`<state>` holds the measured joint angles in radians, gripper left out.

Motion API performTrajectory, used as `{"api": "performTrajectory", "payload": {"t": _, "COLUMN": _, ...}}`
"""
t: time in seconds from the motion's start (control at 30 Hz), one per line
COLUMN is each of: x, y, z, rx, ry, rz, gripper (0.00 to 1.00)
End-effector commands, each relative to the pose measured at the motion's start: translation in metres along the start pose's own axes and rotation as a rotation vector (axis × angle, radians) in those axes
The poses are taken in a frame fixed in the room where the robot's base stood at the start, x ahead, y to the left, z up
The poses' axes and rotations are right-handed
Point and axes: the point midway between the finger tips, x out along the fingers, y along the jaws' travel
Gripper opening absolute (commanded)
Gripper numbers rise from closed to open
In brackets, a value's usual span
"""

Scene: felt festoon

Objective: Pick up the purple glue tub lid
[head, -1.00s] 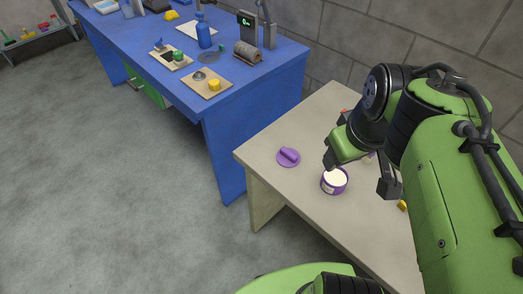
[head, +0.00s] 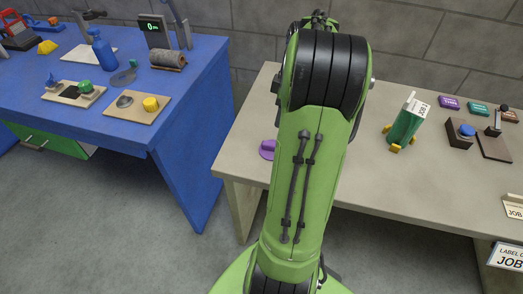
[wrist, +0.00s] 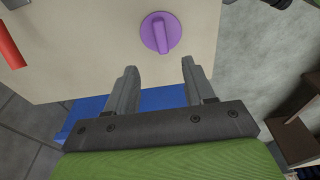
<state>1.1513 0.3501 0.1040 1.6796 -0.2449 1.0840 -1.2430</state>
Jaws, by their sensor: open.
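The purple glue tub lid (wrist: 161,33) lies on the beige table, a round disc with a raised bar handle across it. In the wrist view it is ahead of my gripper (wrist: 159,75), roughly in line with the gap between the fingers. My gripper is open and empty, with the lid apart from both fingertips. In the head view only the left part of the lid (head: 267,150) shows at the table's left side; my arm covers the rest. My gripper is hidden behind my arm there. The purple glue tub is not visible now.
The beige table (head: 390,190) holds a green container with yellow feet (head: 405,128), a blue button box (head: 462,133) and small label blocks. A blue bench (head: 185,115) with tools stands to the left. A red object (wrist: 10,48) shows at the wrist view's left.

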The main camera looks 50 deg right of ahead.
Motion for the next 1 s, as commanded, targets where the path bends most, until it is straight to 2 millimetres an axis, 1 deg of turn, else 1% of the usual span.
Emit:
{"api": "performTrajectory", "payload": {"t": 0.03, "x": 0.020, "y": -0.001, "z": 0.000, "rx": 0.000, "ry": 0.000, "rz": -0.006, "gripper": 0.53}}
{"api": "performTrajectory", "payload": {"t": 0.2, "x": 0.062, "y": -0.002, "z": 0.000, "rx": 0.000, "ry": -0.001, "rz": -0.005, "gripper": 0.53}}
{"api": "performTrajectory", "payload": {"t": 0.3, "x": 0.077, "y": -0.001, "z": -0.001, "rx": 0.000, "ry": 0.000, "rz": -0.003, "gripper": 0.53}}
{"api": "performTrajectory", "payload": {"t": 0.47, "x": 0.090, "y": -0.002, "z": -0.001, "rx": 0.000, "ry": 0.000, "rz": -0.002, "gripper": 0.53}}
{"api": "performTrajectory", "payload": {"t": 0.67, "x": 0.128, "y": -0.003, "z": -0.003, "rx": 0.000, "ry": -0.001, "rz": -0.005, "gripper": 0.53}}
{"api": "performTrajectory", "payload": {"t": 0.73, "x": 0.134, "y": -0.002, "z": -0.003, "rx": 0.000, "ry": 0.000, "rz": -0.001, "gripper": 0.53}}
{"api": "performTrajectory", "payload": {"t": 0.9, "x": 0.132, "y": -0.002, "z": -0.003, "rx": 0.000, "ry": 0.000, "rz": 0.000, "gripper": 0.53}}
{"api": "performTrajectory", "payload": {"t": 0.97, "x": 0.132, "y": -0.002, "z": -0.004, "rx": 0.000, "ry": 0.000, "rz": 0.000, "gripper": 0.46}}
{"api": "performTrajectory", "payload": {"t": 1.0, "x": 0.132, "y": -0.002, "z": -0.004, "rx": 0.001, "ry": 0.000, "rz": 0.000, "gripper": 0.39}}
